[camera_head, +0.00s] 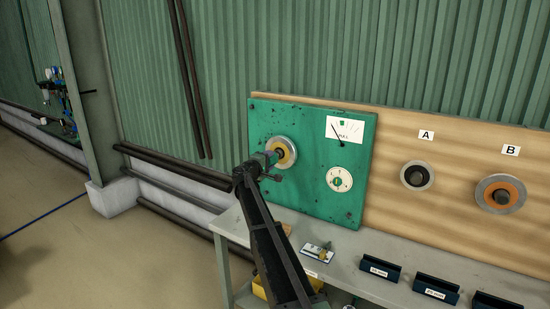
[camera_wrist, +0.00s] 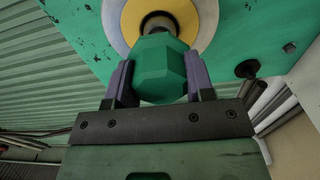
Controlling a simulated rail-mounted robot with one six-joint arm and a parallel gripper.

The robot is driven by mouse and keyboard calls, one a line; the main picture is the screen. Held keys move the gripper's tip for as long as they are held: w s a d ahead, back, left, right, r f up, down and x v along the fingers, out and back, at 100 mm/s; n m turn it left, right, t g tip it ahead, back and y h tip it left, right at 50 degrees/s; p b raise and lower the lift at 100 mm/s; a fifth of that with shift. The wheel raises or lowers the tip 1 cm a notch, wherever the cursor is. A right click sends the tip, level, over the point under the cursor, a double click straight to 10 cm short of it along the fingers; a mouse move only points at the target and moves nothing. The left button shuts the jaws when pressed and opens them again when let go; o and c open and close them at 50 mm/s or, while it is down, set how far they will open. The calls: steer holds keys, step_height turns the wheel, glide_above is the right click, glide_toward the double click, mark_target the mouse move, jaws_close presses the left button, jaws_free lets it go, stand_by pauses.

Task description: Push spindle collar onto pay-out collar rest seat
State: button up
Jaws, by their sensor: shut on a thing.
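My gripper (camera_wrist: 158,82) is shut on a green faceted piece (camera_wrist: 158,68), which I take to be the spindle collar. Its purple fingers press on both sides of it. The piece lies in line with a dark spindle end (camera_wrist: 159,22) at the centre of a yellow disc with a silver rim (camera_wrist: 132,20); I cannot tell whether it is still on the spindle. In the head view my gripper (camera_head: 270,160) is at this disc (camera_head: 284,143) on the green panel (camera_head: 310,190). A small white-and-blue block with a brass-coloured part (camera_head: 318,252) sits on the bench; I cannot tell whether it is the collar rest.
Discs A (camera_head: 417,188) and B (camera_head: 516,195) hang on the wooden board to the right. Dark blue trays (camera_head: 380,270) line the grey bench (camera_head: 350,262).

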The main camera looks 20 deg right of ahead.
steer(key=v, duration=0.6)
stand_by(0.3)
